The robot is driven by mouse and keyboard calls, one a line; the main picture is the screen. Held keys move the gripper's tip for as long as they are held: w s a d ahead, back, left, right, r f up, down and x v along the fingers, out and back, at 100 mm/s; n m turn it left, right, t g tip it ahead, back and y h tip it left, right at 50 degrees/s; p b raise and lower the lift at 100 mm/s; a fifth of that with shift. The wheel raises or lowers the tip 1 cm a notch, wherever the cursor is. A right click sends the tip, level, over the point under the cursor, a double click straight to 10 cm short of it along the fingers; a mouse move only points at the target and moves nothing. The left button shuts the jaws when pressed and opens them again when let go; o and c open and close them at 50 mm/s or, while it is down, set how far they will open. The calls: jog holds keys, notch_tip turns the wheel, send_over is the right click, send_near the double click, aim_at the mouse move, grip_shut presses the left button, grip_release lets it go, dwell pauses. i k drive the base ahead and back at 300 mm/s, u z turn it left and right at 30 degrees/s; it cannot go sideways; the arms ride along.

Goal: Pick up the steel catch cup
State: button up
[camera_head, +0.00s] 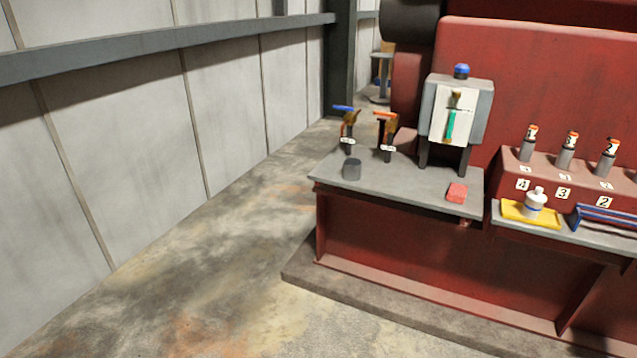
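The steel catch cup (352,169) is a small dark grey cylinder standing upright on the grey bench top (410,178), near its front left edge. It stands in front of the valve with the blue handle (343,108). Nothing appears to touch the cup. Its inside is too small to make out. My gripper does not show in this view.
A valve with an orange-red handle (385,115) stands behind the cup to the right. A grey gauge box (482,105) stands further right, with a red block (457,192) in front. A yellow tray (532,214) holds a white bottle (536,197). Open concrete floor (210,270) lies left.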

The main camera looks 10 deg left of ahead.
aim_at(353, 170)
jog(key=u, duration=0.2)
jog(key=k, duration=0.75)
jog(key=u, duration=0.85)
jog(key=i, duration=0.7)
jog(key=u, duration=0.4)
jog(key=i, duration=1.7)
jog(key=z, duration=0.1)
